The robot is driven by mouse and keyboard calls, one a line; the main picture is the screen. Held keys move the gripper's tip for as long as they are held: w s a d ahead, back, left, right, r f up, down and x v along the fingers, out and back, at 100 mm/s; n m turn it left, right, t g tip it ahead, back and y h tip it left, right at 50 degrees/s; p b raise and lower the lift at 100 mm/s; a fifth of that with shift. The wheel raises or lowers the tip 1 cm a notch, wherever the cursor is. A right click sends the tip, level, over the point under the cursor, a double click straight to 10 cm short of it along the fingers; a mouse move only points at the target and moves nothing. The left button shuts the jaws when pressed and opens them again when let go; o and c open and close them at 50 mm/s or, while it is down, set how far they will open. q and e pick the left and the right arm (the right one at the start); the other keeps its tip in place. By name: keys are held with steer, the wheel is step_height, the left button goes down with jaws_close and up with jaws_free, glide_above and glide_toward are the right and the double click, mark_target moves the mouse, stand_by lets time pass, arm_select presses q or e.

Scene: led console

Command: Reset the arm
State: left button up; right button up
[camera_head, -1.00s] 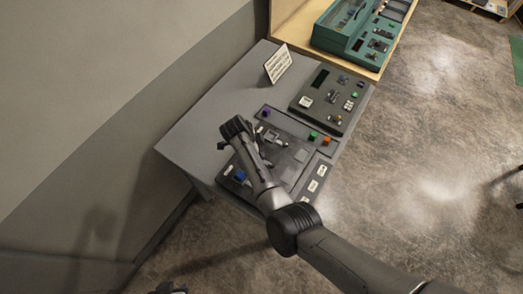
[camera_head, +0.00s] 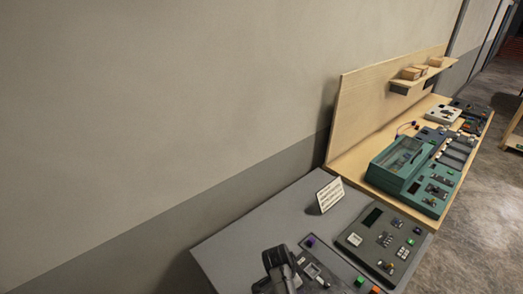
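The grey console desk (camera_head: 225,250) is at the bottom of the view, against the wall. Its near panel (camera_head: 335,272) is cut by the bottom edge and shows a purple knob (camera_head: 310,241), a green button (camera_head: 360,281) and an orange button (camera_head: 376,290). My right arm's dark wrist (camera_head: 278,264) is over the left side of this panel. Its fingers are not clear, so I cannot tell whether the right gripper is open or holds anything. My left gripper is out of view.
A second dark panel (camera_head: 378,243) with a display lies beyond it. A white sign (camera_head: 330,195) stands at the back of the desk. A wooden bench (camera_head: 350,160) with a teal case (camera_head: 398,165) and other devices stands farther right. Open floor (camera_head: 490,180) lies right of the bench.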

steer(key=w+d+r+n+t+y, duration=0.1)
steer(key=w+r+n+t, duration=0.15)
steer(key=r, duration=0.45)
steer(key=w+r+n+t+y, duration=0.2)
steer(key=r+n, duration=0.2)
steer(key=r, duration=0.2)
steer(key=w+d+r+n+t+y, duration=0.1)
steer(key=w+r+n+t, duration=0.15)
steer(key=r, duration=0.45)
steer(key=s+d+r+n+t, duration=0.2)
steer(key=s+d+r+n, duration=0.1)
steer(key=s+r, duration=0.15)
steer(key=s+d+f+n+t+y+p, duration=0.1)
steer(key=s+d, duration=0.1)
steer(key=s, duration=0.6)
steer(key=s+d+f+p, duration=0.1)
steer(key=s+d, duration=0.1)
steer(key=s, duration=0.7)
steer(key=s+d+f+g, duration=0.1)
steer(key=s+f+g, duration=0.2)
steer(key=s+f, duration=0.4)
steer(key=s+d+f+n+g+p, duration=0.1)
steer(key=s+f+g, duration=0.2)
steer(key=s+f, duration=0.4)
steer(key=s, duration=0.8)
steer(key=shift+s+d+f+h, duration=0.15)
steer(key=shift+s+f+h, duration=0.05)
steer(key=shift+f+h, duration=0.2)
